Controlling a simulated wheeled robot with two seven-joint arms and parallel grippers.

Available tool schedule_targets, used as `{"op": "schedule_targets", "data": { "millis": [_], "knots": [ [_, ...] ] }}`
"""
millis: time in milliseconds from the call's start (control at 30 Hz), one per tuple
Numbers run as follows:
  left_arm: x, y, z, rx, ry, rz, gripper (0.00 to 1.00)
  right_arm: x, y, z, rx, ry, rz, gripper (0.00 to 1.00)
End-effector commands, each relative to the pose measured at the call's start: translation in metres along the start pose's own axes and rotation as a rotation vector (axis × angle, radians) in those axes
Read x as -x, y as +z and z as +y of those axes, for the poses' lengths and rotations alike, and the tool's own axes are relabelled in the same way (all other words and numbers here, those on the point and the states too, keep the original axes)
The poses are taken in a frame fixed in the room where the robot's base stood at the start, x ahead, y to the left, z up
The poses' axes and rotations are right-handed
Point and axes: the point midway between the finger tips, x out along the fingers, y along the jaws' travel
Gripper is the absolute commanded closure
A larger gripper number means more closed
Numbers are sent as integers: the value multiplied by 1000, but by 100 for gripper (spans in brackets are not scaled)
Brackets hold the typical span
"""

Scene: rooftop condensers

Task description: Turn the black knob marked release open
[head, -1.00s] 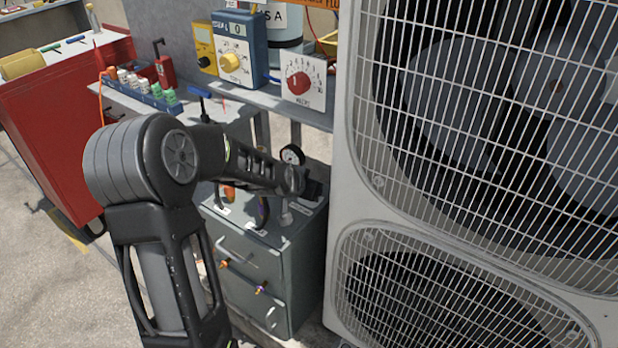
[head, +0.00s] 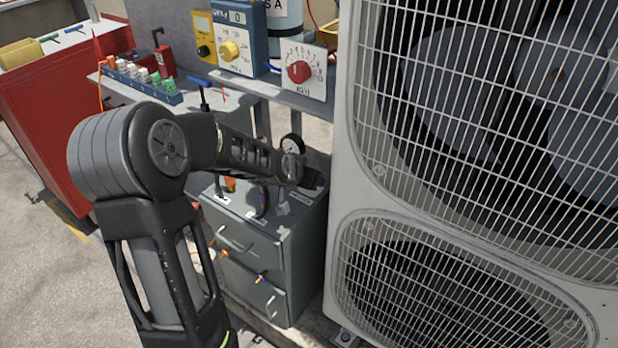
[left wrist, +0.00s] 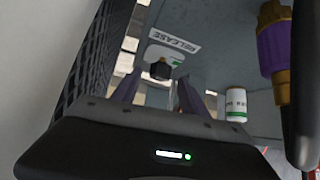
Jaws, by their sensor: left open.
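The black knob (left wrist: 160,68) sits beside a white label (left wrist: 174,44) reading RELEASE on a grey panel, in the left wrist view. My left gripper (left wrist: 158,92) is open, its two fingers pointing toward the knob, one on each side in the picture. I cannot tell whether they touch it. In the head view, my left gripper (head: 310,180) is low over the top of the grey cabinet (head: 268,258), close to the condenser. My forearm and wrist hide the knob there. My right gripper is in neither view.
A large condenser unit (head: 345,200) stands close on the right. In the left wrist view, a purple and brass fitting (left wrist: 275,50) and a white-green cylinder (left wrist: 236,104) are to the right. A shelf with a red dial (head: 299,71) and a blue meter (head: 239,38) is behind.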

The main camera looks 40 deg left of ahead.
Motion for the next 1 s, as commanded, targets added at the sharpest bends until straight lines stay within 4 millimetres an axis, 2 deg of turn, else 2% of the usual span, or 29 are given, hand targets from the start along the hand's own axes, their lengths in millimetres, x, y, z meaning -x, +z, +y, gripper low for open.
{"op": "schedule_targets", "data": {
  "millis": [233, 400, 1000],
  "knots": [
    [44, -2, 0, 1, -1, 2, 48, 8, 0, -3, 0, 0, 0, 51],
    [60, 0, 0, 1, 0, 1, 48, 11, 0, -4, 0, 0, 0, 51],
    [61, 1, 0, 1, 0, -1, 48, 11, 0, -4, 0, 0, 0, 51]
  ]
}}
